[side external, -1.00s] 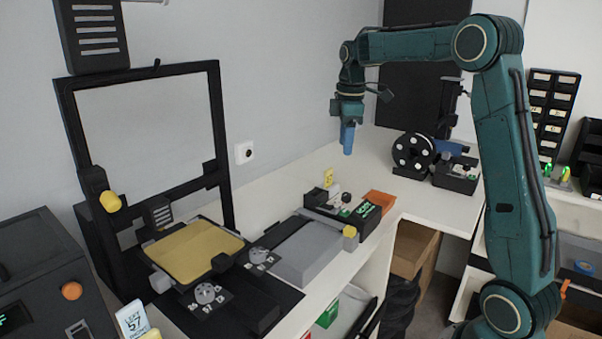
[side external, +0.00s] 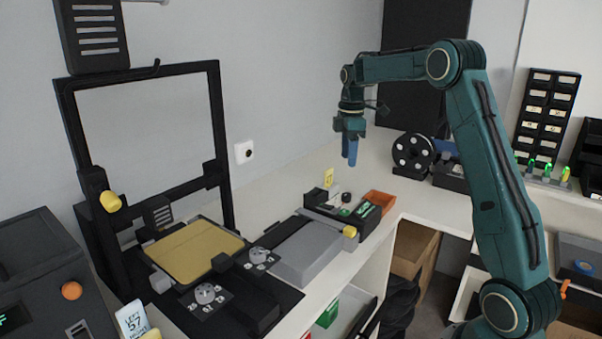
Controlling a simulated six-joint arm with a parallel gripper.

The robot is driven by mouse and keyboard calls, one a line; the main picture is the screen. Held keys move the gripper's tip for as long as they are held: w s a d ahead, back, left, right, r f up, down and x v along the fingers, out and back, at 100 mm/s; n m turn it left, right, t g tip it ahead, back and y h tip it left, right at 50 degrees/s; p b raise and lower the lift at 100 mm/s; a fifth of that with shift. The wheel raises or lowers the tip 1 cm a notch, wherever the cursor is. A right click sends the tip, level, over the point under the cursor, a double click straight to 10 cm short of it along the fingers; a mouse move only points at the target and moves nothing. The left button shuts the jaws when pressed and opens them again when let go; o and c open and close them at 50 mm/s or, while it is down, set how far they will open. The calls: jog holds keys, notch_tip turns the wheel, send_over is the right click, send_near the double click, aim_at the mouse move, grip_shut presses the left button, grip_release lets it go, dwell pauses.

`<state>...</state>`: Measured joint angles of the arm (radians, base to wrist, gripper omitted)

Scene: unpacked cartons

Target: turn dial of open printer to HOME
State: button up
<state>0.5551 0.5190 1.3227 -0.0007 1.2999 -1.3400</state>
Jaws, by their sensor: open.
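The open printer is a black upright frame (side external: 222,130) with a yellow bed (side external: 193,250), standing on the bench at the left. Two grey dials sit on its front base: a left dial (side external: 205,293) and a right dial (side external: 258,255). Each has small pale markings around it, too small to read, so their settings cannot be told. My gripper (side external: 350,158) points down with blue fingers, open and empty. It hangs in the air to the right of the printer, well apart from both dials.
A grey box (side external: 308,252) and a small tool tray (side external: 345,209) stand right of the printer. An orange tray (side external: 379,202), a black spool (side external: 412,153) and a dark enclosed machine (side external: 45,280) also surround it. A wall socket (side external: 244,152) is behind.

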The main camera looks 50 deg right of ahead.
aim_at(346, 194)
notch_tip(346, 194, down, 12)
jog(key=shift+r, duration=0.2)
dwell(0.4)
jog(key=shift+c, duration=0.5)
jog(key=c, duration=0.9)
